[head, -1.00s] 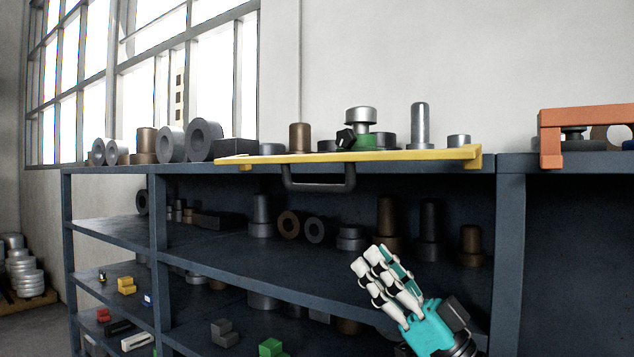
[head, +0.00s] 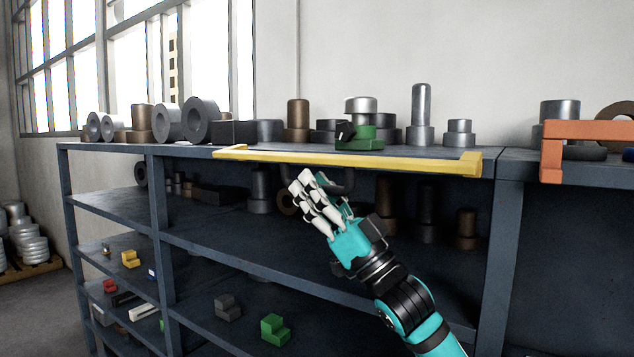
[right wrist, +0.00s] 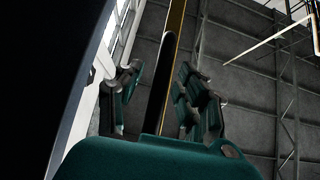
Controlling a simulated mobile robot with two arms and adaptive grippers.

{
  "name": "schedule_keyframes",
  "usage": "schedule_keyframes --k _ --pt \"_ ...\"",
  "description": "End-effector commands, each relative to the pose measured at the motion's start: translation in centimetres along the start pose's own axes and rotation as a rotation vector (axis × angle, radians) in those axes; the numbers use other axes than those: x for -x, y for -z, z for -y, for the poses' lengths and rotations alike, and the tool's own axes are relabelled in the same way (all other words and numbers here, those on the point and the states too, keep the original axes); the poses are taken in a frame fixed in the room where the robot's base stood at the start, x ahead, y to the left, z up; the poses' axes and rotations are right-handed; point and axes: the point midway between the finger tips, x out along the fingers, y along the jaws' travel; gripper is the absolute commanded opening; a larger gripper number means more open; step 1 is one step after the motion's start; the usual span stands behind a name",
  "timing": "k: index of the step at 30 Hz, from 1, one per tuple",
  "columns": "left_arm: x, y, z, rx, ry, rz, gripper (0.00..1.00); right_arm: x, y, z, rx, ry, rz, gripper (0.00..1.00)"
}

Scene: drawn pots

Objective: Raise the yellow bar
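The yellow bar (head: 400,162) runs along the front edge of the shelf top in the head view, with a dark handle (head: 349,182) hanging below it. My right gripper (head: 316,182) is just under the bar, at the handle, and covers much of it. In the right wrist view, the fingers (right wrist: 160,95) stand apart on both sides of a dark strip, which looks like the handle, with a yellow strip (right wrist: 177,18) beyond. The gripper looks open; I cannot tell whether it touches the handle. My left gripper is not in view.
Metal cylinders, rings and a green block (head: 360,139) stand on the shelf top behind the bar. An orange frame (head: 552,150) is at the right. Shelf boards (head: 270,268) with more parts lie below. The wall above is clear.

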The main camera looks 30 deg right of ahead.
Motion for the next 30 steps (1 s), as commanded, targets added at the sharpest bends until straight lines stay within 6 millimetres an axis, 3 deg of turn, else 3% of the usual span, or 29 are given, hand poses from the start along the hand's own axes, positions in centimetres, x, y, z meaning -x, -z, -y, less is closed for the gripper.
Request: schedule_keyframes --k 5,15,30 --pt "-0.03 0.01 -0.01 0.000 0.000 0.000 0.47 0.02 -0.05 -0.01 0.000 0.000 0.000 0.38" --pt "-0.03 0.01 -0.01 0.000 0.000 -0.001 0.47 0.04 -0.02 -0.04 0.001 -0.001 0.000 0.00" --pt "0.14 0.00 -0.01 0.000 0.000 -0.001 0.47 -0.02 0.15 -0.18 -0.005 -0.009 -0.001 0.00"
